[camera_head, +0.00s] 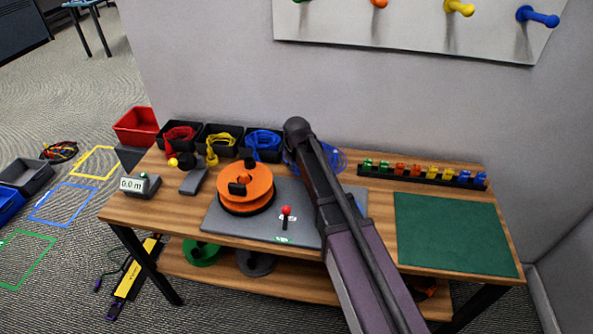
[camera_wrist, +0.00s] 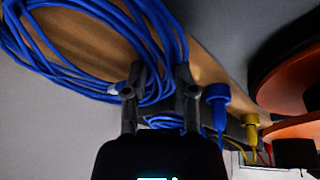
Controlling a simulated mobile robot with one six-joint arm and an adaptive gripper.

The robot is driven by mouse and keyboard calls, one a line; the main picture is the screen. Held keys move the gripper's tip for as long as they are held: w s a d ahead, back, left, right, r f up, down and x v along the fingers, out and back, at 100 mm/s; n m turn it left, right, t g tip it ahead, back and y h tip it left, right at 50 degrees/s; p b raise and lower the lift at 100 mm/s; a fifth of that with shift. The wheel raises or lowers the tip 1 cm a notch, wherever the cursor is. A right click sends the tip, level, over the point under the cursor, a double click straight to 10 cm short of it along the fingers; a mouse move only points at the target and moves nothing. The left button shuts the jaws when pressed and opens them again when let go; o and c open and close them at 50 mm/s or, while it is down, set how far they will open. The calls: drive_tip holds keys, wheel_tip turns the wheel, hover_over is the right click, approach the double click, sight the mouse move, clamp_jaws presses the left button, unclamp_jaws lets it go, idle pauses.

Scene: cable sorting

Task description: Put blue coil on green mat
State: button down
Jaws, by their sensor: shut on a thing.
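A blue coil (camera_head: 337,157) of looped cable shows behind my dark arm in the head view, near the table's back edge. In the wrist view the coil (camera_wrist: 88,52) fills the upper left. My gripper (camera_wrist: 160,78) is shut on the coil's strands, which pass between its two fingers. In the head view the arm hides the gripper and part of the coil. The height of the coil above the table is hard to tell. The green mat (camera_head: 455,235) lies flat and empty at the table's right end, to the right of my arm.
Black bins hold red, yellow and blue cable (camera_head: 264,140) at the back left. An orange reel (camera_head: 245,190) stands on a grey plate (camera_head: 300,228) left of my arm. A black rack (camera_head: 425,178) with several coloured connectors runs behind the mat. The wall is close behind.

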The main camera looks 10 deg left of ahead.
sight(295, 175)
drive_tip(key=shift+w+a, duration=0.2)
drive_tip(key=shift+w, duration=0.35)
drive_tip(key=shift+f, duration=0.15)
drive_tip(key=shift+f+b, duration=1.65)
drive_tip(key=shift+b, duration=0.15)
drive_tip(key=c, duration=0.7)
unclamp_jaws()
drive_tip(key=shift+r, duration=0.2)
drive_tip(key=p+v, duration=1.1)
drive_tip(key=shift+r+p, duration=0.3)
drive_tip(key=shift+r, duration=0.05)
